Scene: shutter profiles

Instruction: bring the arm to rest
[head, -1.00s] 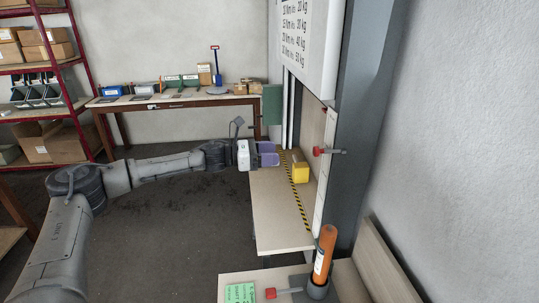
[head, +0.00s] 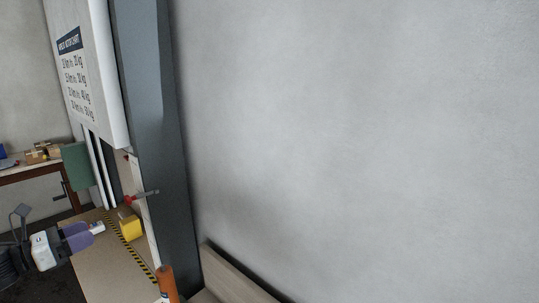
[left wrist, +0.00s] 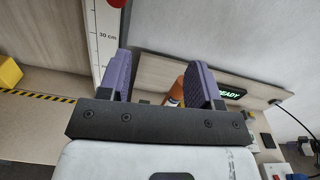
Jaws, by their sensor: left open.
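My left gripper (head: 84,235) is at the lower left of the head view, with a pale body and purple fingers. It is beside a wooden bench top (head: 108,272). In the left wrist view its two purple fingers (left wrist: 158,78) stand wide apart, with nothing held between them. A small white piece (head: 97,228) shows by the fingertips in the head view; I cannot tell what it is. My right gripper is in neither view.
A yellow block (head: 130,226) sits past the striped tape (head: 141,258). A red-tipped lever (head: 142,197) sticks out near the grey post (head: 152,130). An orange cylinder (head: 167,284) stands nearer. The left wrist view shows a READY display (left wrist: 229,91). Blank wall (head: 370,130) fills the right.

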